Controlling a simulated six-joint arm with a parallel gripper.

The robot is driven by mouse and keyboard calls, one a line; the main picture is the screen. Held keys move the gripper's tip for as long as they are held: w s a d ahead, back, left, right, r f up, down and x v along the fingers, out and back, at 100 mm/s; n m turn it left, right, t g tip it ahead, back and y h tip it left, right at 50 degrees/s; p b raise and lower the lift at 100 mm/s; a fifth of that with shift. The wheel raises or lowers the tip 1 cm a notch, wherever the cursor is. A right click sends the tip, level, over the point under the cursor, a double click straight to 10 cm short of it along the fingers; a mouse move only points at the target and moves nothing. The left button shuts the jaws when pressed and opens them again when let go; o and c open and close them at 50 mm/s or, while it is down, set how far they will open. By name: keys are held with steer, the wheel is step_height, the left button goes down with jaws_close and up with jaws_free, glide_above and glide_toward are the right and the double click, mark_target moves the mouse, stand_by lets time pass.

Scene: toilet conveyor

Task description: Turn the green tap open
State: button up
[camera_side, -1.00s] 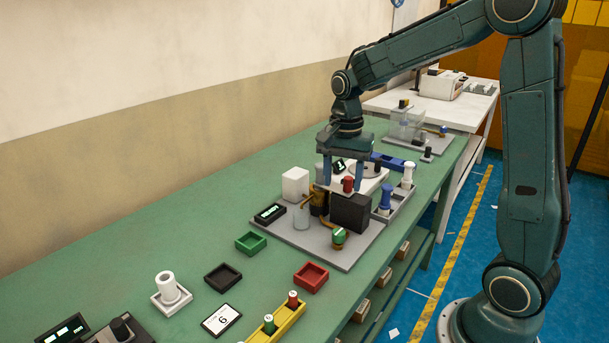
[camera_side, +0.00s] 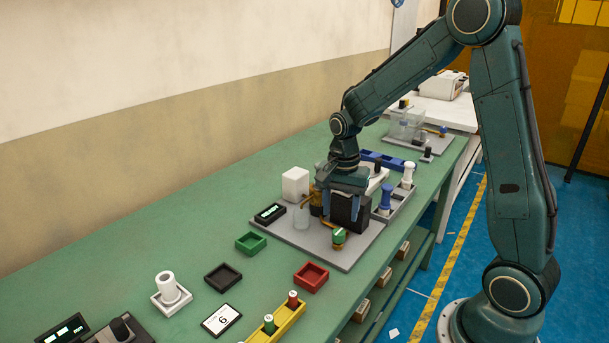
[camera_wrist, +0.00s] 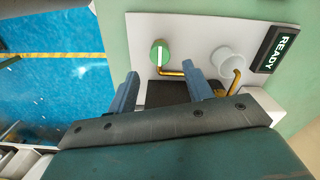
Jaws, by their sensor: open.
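The green tap (camera_side: 338,236) stands at the near right of a grey base plate (camera_side: 356,258), on a brass pipe. In the wrist view the green tap (camera_wrist: 159,53) shows a white bar on its top, and it lies beyond and between the fingertips. My gripper (camera_side: 341,208) is open and empty above the plate, beside the black box (camera_side: 352,212). Its two blue fingers also show in the wrist view (camera_wrist: 160,82), apart from the tap. The red knob is not visible now behind my gripper.
A white box (camera_side: 295,184), a clear vessel (camera_side: 301,216) and a READY display (camera_side: 269,213) stand on the plate. Blue and white bottles (camera_side: 385,199) stand in a rack at the right. Green, black and red trays (camera_side: 311,275) lie in front.

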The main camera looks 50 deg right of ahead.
mark_target(339, 231)
steer(key=shift+f, duration=2.9)
steer(key=c, duration=1)
